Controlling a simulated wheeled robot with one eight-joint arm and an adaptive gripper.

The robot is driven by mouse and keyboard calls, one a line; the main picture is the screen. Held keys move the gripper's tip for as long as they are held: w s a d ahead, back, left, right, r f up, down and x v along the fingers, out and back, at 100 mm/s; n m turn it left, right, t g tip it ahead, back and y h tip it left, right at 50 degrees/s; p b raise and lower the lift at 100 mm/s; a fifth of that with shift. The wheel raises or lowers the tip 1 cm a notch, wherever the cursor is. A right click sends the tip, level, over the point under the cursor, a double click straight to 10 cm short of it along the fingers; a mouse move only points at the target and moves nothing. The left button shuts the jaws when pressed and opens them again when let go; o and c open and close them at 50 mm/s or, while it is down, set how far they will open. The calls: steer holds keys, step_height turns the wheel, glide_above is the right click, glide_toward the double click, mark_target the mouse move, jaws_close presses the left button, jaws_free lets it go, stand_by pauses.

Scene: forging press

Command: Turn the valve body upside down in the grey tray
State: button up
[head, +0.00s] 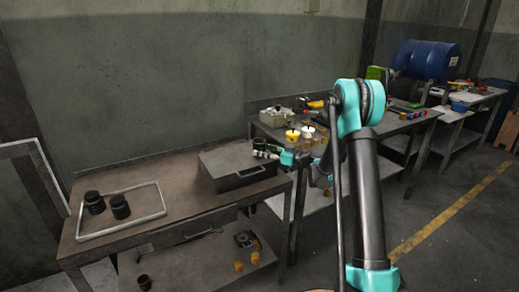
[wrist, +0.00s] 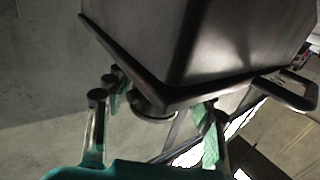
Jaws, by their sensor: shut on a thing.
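My gripper (head: 268,151) is shut on a dark, round part, seemingly the valve body (head: 259,145), beside the top of a metal box in the head view. In the wrist view the dark part (wrist: 152,108) shows between my two fingers (wrist: 154,122), partly hidden by the box edge. Its exact tilt is hard to tell. The grey tray (head: 158,199) lies on the left of the near bench, with a light rim. Two dark cylindrical parts, one at the left (head: 94,203) and one at the right (head: 120,207), stand upright in it.
The dark metal box (head: 240,170) with a handle stands on the near bench (head: 190,218), right of the tray, and fills much of the wrist view (wrist: 230,50). Bench top between tray and box is clear. A second bench behind holds yellow-topped parts (head: 292,135) and tools.

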steer(key=shift+r, duration=4)
steer(key=shift+r, duration=0.1)
step_height(320, 180, up, 9)
steer(key=m, duration=0.9)
